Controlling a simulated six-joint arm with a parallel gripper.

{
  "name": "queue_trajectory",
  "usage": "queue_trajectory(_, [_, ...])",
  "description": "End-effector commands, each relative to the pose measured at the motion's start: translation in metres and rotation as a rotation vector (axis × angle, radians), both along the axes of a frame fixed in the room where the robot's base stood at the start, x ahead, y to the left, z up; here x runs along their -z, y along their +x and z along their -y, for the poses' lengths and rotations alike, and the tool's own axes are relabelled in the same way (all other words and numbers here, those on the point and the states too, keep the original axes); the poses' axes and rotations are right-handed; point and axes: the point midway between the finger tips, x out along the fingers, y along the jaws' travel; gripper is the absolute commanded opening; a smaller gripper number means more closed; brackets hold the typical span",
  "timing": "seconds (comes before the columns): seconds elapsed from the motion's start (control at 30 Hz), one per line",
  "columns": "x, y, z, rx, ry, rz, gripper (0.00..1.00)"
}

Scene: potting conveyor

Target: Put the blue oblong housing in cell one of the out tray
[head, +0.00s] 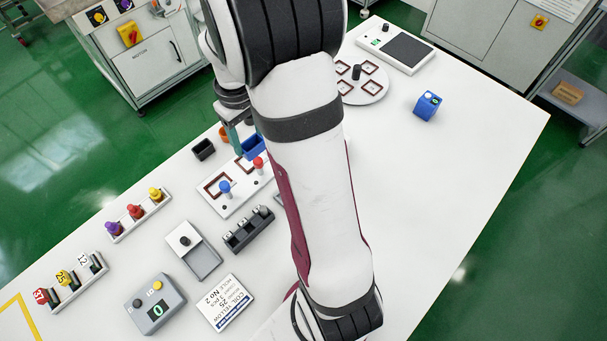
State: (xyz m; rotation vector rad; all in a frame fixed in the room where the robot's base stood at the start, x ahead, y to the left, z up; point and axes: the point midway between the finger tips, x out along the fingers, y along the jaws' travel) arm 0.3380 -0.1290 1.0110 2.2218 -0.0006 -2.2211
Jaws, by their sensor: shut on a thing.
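The blue oblong housing (253,148) is an open-topped blue box, partly hidden behind my forearm. My gripper (240,141) is at its left end, with a teal finger reaching down against it; the gripper is shut on the housing. The other finger is hidden. The housing is just behind a white plate (232,200) with red-brown square frames, a blue knob and a red knob. I cannot tell whether the housing touches the table. No label in view tells which holder is the out tray or which cell is one.
A black open box (203,149) and an orange round part (223,132) are left of the housing. A round white plate (377,96) with framed squares stands behind my arm. Racks, a dark slotted holder (247,232) and a counter box (155,305) crowd the front left.

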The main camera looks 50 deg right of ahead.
Motion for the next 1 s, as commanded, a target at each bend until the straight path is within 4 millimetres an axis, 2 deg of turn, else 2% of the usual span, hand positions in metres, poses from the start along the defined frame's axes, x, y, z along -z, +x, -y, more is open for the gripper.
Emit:
queue_trajectory(0.03, [-0.001,-0.018,0.022,0.013,0.0,0.001,0.09])
queue_trajectory(0.1, [-0.002,-0.048,0.05,0.015,0.0,0.001,0.09])
queue_trajectory(0.17, [-0.003,-0.078,0.072,0.016,0.0,0.002,0.09])
queue_trajectory(0.2, [-0.003,-0.099,0.085,0.016,0.0,0.001,0.09])
queue_trajectory(0.3, [-0.003,-0.147,0.105,0.014,0.0,0.001,0.09])
queue_trajectory(0.4, [-0.003,-0.182,0.114,0.009,-0.001,0.002,0.09])
queue_trajectory(0.5, [-0.002,-0.2,0.116,0.003,0.0,0.001,0.09])
queue_trajectory(0.57, [0.002,-0.2,0.115,-0.002,0.001,0.001,0.09])
queue_trajectory(0.6, [0.007,-0.193,0.112,-0.005,0.002,0.0,0.09])
queue_trajectory(0.8, [0.045,-0.134,0.092,-0.011,0.003,-0.002,0.09])
queue_trajectory(0.9, [0.058,-0.111,0.085,-0.007,0.001,-0.001,0.09])
queue_trajectory(1.0, [0.066,-0.099,0.082,-0.003,0.0,0.001,0.09])
